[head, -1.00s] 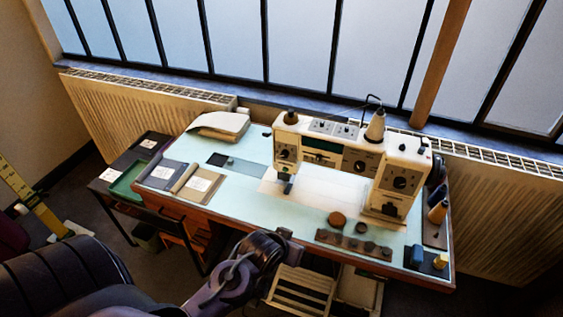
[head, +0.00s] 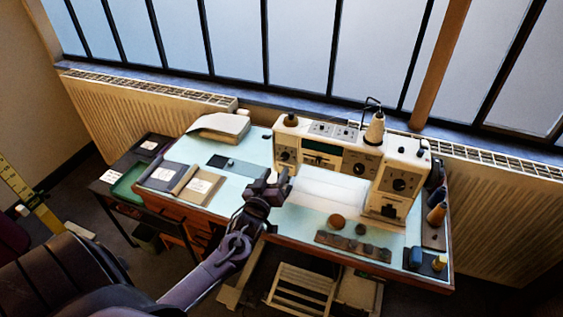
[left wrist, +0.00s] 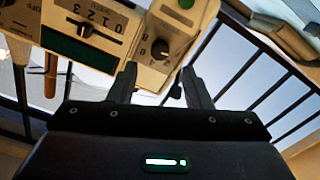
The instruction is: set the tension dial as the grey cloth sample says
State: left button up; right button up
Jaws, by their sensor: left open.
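The cream sewing machine (head: 325,143) stands on the pale blue-green table. A round dark dial (left wrist: 160,48) with printed marks around it sits on its left head; I cannot read its setting. My left gripper (head: 268,178) is open and empty in front of that head, below the dial. In the left wrist view the two fingertips (left wrist: 159,75) point at the dial, one on each side, apart from it. The grey cloth sample (head: 160,172) lies at the table's left with a white label (head: 163,173), too small to read. My right gripper is not in view.
A beige cloth sample (head: 197,187) lies beside the grey one. Other knobs (head: 399,184) are on the machine's right side. A dark rack (head: 352,246) lies at the front edge.

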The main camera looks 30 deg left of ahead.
aim_at(284, 158)
pick_arm(q)
jog(key=x, duration=0.5)
jog(key=shift+w+p, duration=0.3)
jog(key=shift+w, duration=0.05)
jog(key=shift+c, duration=0.5)
grip_shut()
